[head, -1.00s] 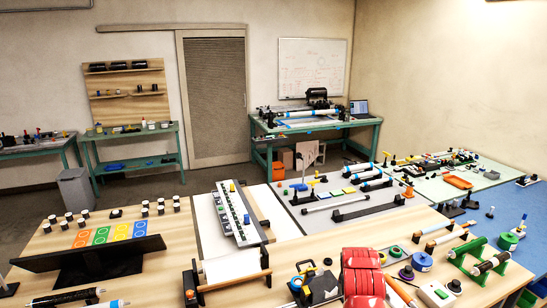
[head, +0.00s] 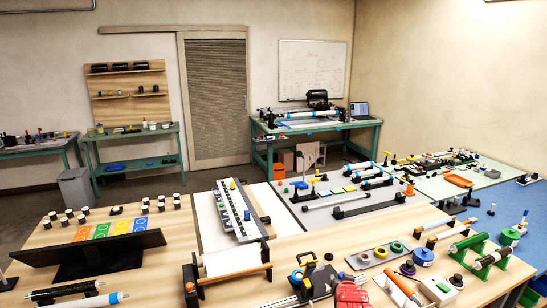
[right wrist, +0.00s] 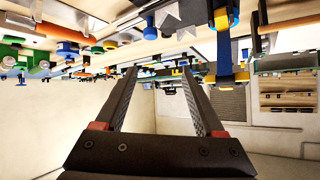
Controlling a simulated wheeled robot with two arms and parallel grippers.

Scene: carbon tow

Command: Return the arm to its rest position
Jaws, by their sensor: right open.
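My right gripper (right wrist: 158,72) shows in the right wrist view with its two dark fingers wide apart. Nothing is between the fingers. The wrist picture is upside down, with the table and its items along the top and the wall below. In the head view a red part of my right arm (head: 352,294) shows at the bottom edge, right of the middle. My left gripper is in neither view.
A black and yellow tool (head: 306,272) stands beside the red part. A grey tray with round pieces (head: 358,264), a blue spool (head: 423,257) and green roll stands (head: 482,262) lie to the right. A paper roll holder (head: 190,275) stands left.

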